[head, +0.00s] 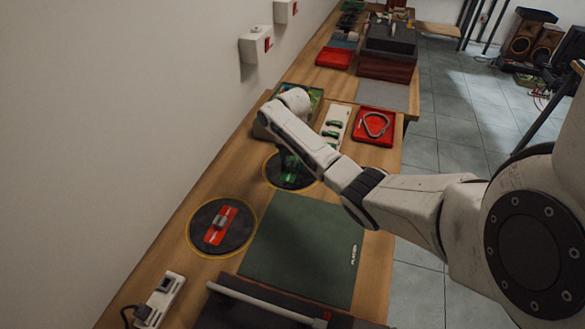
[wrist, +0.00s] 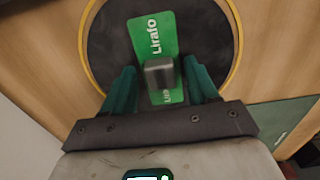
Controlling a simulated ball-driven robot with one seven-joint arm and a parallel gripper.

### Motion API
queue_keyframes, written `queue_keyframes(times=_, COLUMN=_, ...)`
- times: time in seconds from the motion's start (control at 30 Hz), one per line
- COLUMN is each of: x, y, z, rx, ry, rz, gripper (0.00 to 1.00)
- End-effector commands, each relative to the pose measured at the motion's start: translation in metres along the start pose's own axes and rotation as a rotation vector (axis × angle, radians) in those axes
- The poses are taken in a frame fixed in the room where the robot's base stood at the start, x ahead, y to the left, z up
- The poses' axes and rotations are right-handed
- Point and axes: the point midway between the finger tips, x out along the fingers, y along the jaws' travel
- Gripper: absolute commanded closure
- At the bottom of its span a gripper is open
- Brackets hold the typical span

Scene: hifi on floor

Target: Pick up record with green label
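The record with the green label (head: 274,174) lies on the wooden table inside a yellow ring, partly hidden by my gripper in the head view. In the wrist view the black record (wrist: 105,42) carries a green label (wrist: 152,30) reading "Lirafo", with a grey block handle (wrist: 160,72) standing on it. My gripper (wrist: 158,68) is open over it, its green fingers on either side of the handle with gaps. In the head view my gripper (head: 288,162) points down at this record. A second black record with a red label (head: 221,222) lies nearer, in another yellow ring.
A green mat (head: 300,245) lies right of the records. A red tray (head: 372,125) and a white panel with green parts (head: 335,125) lie beyond. A dark case (head: 240,315) and a power strip (head: 160,300) are in front. The wall borders the left.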

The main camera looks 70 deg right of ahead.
Motion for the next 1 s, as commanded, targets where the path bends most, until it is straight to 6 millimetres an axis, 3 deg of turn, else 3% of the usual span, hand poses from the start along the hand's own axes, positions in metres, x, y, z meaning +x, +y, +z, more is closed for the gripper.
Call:
queue_keyframes(times=0.6, x=-0.0006, y=0.0, z=0.0002, rx=0.0, ry=0.0, rz=0.0, gripper=0.99)
queue_keyframes(times=1.0, x=-0.0095, y=0.0004, z=0.0005, rx=0.001, ry=0.0, rz=0.001, gripper=0.99)
